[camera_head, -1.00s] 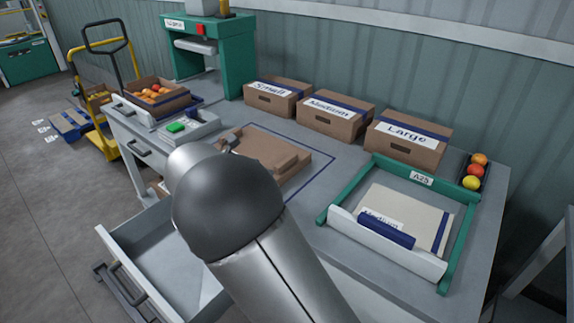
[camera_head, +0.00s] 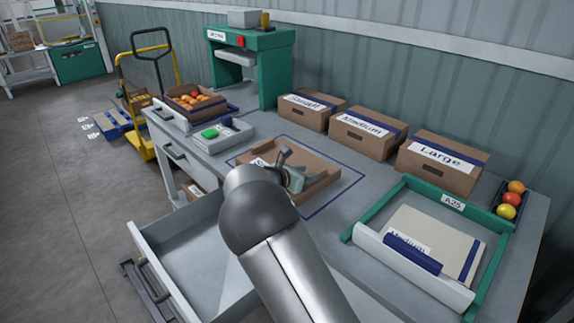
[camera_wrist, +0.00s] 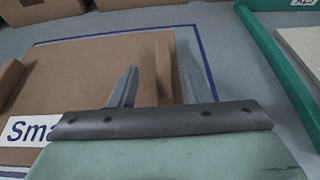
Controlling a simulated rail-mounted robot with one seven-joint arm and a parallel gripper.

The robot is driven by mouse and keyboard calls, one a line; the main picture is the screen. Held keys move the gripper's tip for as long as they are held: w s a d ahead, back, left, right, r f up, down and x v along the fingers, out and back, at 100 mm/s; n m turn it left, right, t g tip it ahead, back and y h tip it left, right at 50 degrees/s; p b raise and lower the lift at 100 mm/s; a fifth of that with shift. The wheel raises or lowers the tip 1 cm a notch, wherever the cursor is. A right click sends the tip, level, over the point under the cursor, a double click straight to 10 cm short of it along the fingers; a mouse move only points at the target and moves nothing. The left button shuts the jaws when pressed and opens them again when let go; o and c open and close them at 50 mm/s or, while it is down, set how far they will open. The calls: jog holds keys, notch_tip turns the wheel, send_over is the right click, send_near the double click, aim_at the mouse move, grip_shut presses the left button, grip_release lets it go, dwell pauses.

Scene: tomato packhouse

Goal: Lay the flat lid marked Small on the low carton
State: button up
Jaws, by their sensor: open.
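The low carton (camera_head: 322,181), plain brown cardboard, sits inside a blue outline on the table in the head view. A flat brown board with a partly hidden label, the Small lid (camera_wrist: 70,80), shows its letters "Sma" at the left in the wrist view. It appears to lie over the carton; how squarely it sits I cannot tell. My gripper (camera_head: 290,170) is above the carton's middle, its fingers apart. In the wrist view my gripper (camera_wrist: 158,78) has a thin brown upright edge between or beyond its fingers; contact is unclear.
Closed cartons marked Small (camera_head: 309,110), Medium (camera_head: 366,133) and Large (camera_head: 440,163) stand along the wall. A green frame (camera_head: 402,187) with a Medium-marked board is at the right. An open drawer (camera_head: 160,247) sticks out at the front left.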

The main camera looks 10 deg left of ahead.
jog(key=x, duration=0.5)
jog(key=shift+s+d+f+p, duration=0.1)
jog(key=shift+s+f+p, duration=0.1)
jog(key=shift+f+p, duration=0.1)
grip_shut()
jog(key=shift+r, duration=0.1)
